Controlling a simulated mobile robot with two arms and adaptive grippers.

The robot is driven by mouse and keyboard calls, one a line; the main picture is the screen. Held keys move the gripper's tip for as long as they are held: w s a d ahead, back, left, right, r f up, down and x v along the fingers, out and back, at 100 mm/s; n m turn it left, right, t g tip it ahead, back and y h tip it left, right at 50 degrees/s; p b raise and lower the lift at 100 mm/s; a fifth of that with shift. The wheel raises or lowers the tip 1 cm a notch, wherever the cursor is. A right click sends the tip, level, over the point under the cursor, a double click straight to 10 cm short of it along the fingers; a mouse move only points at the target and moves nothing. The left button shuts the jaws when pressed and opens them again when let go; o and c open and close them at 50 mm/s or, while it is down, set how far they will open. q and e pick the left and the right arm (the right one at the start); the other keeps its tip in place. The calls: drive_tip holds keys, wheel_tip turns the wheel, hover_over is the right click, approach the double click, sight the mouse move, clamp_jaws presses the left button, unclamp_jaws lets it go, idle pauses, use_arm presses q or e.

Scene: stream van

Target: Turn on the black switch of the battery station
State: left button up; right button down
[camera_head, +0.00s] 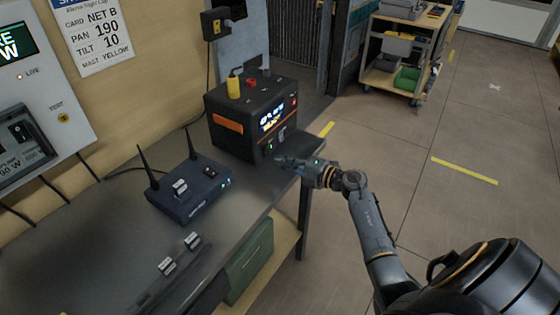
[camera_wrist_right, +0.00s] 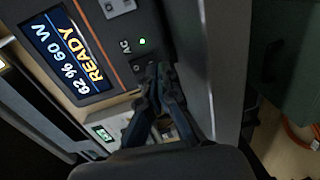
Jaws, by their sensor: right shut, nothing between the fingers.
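The battery station (camera_head: 238,140) is a black box with an orange panel and a lit display, standing at the far end of the bench. In the right wrist view its display (camera_wrist_right: 66,52) reads READY, 62 % and 60 W. A green light is lit beside the AC label. The black switch (camera_wrist_right: 138,66) sits just below that label, partly hidden by my fingertips. My right gripper (camera_head: 280,160) is shut and empty in front of the station's face. In the wrist view its fingertips (camera_wrist_right: 160,76) are at the switch; I cannot tell whether they touch it. My left gripper is not in view.
A dark blue router (camera_head: 190,190) with two antennas stands on the bench (camera_head: 115,215) left of the gripper. Small labelled blocks lie nearer. A wall panel is at the left. A wheeled cart (camera_head: 385,80) stands at the back right. The floor between is open.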

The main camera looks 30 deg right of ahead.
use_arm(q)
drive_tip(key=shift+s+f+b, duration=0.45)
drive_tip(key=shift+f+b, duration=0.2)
use_arm(e)
drive_tip(key=f+v, duration=0.2)
drive_tip(key=v, duration=0.8)
drive_tip(key=shift+s+f, duration=0.15)
drive_tip(key=shift+s, duration=0.25)
drive_tip(key=shift+d, duration=0.15)
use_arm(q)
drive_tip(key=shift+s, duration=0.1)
use_arm(e)
drive_tip(key=shift+f, duration=0.1)
